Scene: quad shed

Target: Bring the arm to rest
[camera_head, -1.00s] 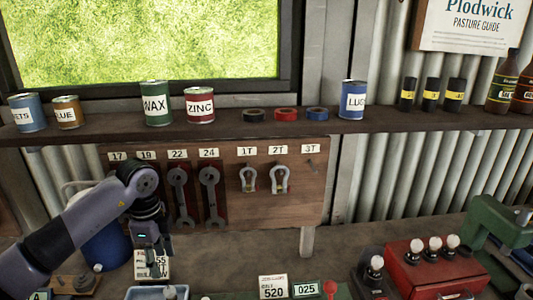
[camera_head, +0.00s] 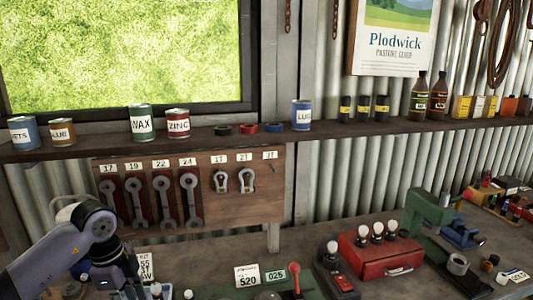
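My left arm comes in from the lower left of the head view. Its gripper (camera_head: 132,289) points down at the bottom edge, over the bench near a card with printed lines (camera_head: 143,266). The fingers are small, dark and partly cut off, so I cannot tell whether they are open or hold anything. My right arm and gripper are out of view.
Wrenches (camera_head: 164,200) and two shackles (camera_head: 220,181) hang on a wooden board (camera_head: 262,207); the 3T place is bare. Cans and tape rolls stand on the shelf (camera_head: 345,131). A red case (camera_head: 385,256) and a green press-like tool (camera_head: 430,215) stand on the bench (camera_head: 215,255).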

